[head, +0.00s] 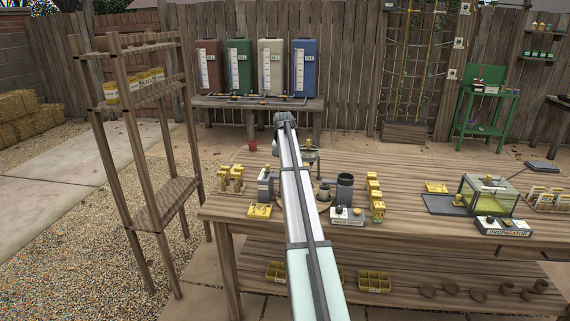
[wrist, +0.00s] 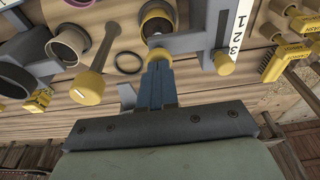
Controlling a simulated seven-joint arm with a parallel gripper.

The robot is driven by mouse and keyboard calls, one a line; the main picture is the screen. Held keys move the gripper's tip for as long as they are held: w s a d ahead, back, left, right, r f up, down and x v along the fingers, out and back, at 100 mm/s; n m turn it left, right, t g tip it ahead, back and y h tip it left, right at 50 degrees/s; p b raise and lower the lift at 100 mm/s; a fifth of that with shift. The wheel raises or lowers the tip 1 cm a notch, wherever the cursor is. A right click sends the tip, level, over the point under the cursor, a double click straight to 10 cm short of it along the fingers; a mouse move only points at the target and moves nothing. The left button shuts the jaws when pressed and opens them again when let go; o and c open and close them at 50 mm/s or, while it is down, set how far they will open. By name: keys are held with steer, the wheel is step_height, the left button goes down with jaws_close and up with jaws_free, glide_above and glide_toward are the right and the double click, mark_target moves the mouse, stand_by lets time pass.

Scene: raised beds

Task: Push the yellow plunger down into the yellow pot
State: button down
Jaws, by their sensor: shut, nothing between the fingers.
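In the wrist view, my gripper (wrist: 160,75) is shut, its blue fingers side by side. A small yellow piece (wrist: 158,55) shows right at the fingertips; I cannot tell whether it is the plunger or whether they touch. Just beyond stands a round pot with a yellow rim (wrist: 157,12) and a dark inside. A rod with a thick yellow end (wrist: 88,88) stands apart to the left. A yellow knob (wrist: 224,63) sits on a grey bracket to the right. In the head view, my arm hides the fingertips and the spot below them.
A grey post marked with numbers (wrist: 235,25) stands close right of my fingers.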

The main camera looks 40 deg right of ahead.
steer(key=shift+f, duration=0.8)
steer(key=shift+r, duration=0.1)
step_height(320, 180, up, 11)
stand_by(2.0)
stand_by(0.5)
